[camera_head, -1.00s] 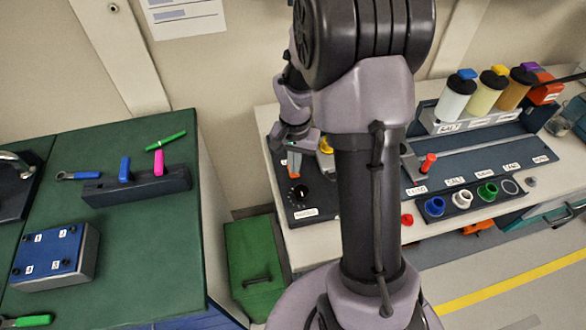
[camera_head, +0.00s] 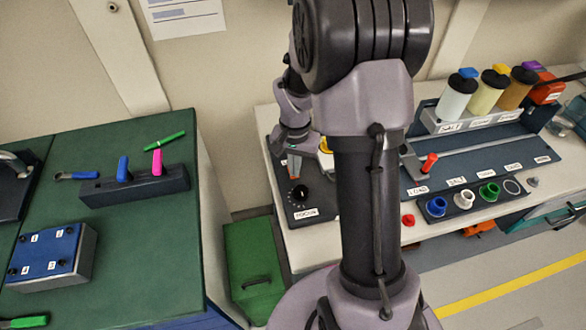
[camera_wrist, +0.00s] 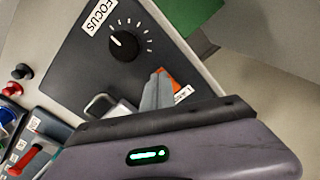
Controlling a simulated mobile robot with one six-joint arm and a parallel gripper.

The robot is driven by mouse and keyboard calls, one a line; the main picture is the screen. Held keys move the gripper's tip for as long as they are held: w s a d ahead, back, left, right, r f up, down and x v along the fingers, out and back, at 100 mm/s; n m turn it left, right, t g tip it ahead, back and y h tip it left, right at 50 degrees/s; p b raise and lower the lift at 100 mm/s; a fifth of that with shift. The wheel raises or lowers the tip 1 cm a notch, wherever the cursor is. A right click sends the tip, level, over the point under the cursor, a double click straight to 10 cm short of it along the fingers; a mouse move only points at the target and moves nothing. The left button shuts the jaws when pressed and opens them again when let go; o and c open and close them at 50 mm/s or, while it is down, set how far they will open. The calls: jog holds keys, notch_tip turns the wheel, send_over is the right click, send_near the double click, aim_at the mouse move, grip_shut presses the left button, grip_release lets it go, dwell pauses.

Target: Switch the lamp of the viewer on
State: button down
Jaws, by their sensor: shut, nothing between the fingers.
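The viewer's dark panel (camera_head: 309,203) stands at the left end of the white bench, partly behind my arm. It carries a black FOCUS knob (camera_wrist: 124,46) with white tick marks around it, also seen in the head view (camera_head: 299,192). An orange switch-like part (camera_wrist: 170,78) sits on the panel beside a white label (camera_wrist: 183,94) that is mostly hidden. My gripper (camera_wrist: 159,84) is shut and empty, its fingertips right beside the orange part in the wrist view. I cannot tell whether they touch it. The lamp's state cannot be made out.
A red-handled lever (camera_head: 429,162) and a rack of blue, white and green rings (camera_head: 462,200) lie to the right. Several capped bottles (camera_head: 457,98) stand behind. A green bench (camera_head: 110,245) with tools is at the left, a green bin (camera_head: 253,262) on the floor between.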

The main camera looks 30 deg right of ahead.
notch_tip(320, 180, up, 7)
jog(key=p, duration=0.5)
